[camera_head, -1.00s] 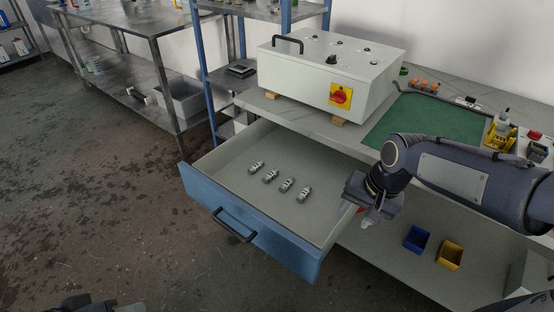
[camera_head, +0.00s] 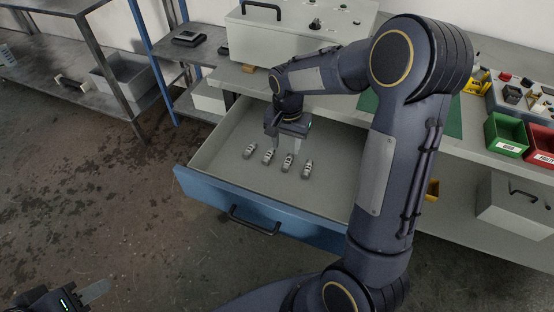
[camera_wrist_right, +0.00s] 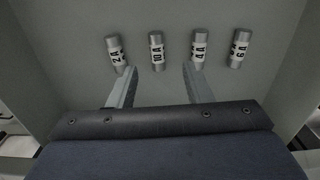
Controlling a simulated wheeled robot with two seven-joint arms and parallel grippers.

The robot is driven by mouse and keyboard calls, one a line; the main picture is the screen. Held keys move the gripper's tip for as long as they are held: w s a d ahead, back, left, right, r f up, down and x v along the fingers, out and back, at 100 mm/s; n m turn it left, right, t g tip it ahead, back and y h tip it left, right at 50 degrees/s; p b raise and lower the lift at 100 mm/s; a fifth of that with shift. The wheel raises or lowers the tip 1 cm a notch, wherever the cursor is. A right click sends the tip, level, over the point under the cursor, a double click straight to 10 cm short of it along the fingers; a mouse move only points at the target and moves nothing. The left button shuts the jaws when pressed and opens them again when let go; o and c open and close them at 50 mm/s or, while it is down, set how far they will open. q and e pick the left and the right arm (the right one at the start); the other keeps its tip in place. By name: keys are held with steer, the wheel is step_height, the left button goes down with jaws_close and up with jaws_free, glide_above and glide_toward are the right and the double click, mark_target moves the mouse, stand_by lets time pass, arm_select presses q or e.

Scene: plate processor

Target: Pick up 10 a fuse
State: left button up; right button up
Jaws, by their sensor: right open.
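Several small silver fuses with white labels lie in a row in the open drawer (camera_head: 210,163). In the right wrist view the 10A fuse (camera_wrist_right: 157,51) is second from the left, between the 2A fuse (camera_wrist_right: 116,53) and the 4A fuse (camera_wrist_right: 199,51). The 6A fuse (camera_wrist_right: 238,48) is at the right. My right gripper (camera_head: 287,148) is open and empty above the drawer, pointing down. In its wrist view its fingertips (camera_wrist_right: 158,70) lie either side of the 10A fuse's line, with the fuse just beyond them. My left gripper (camera_head: 88,294) is partly visible at bottom left.
The drawer's blue front (camera_head: 260,215) has a black handle (camera_head: 254,221). A grey control box (camera_head: 290,30) stands on the bench behind. Green (camera_head: 506,134) and red bins (camera_head: 540,147) stand at right. Drawer walls flank the row of fuses.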

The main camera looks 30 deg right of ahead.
mark_target(287, 162)
steer(key=f, duration=0.4)
steer(key=f+b, duration=0.1)
steer(key=f, duration=0.2)
steer(key=shift+s, duration=0.25)
steer(key=shift+d, duration=0.1)
jaws_close()
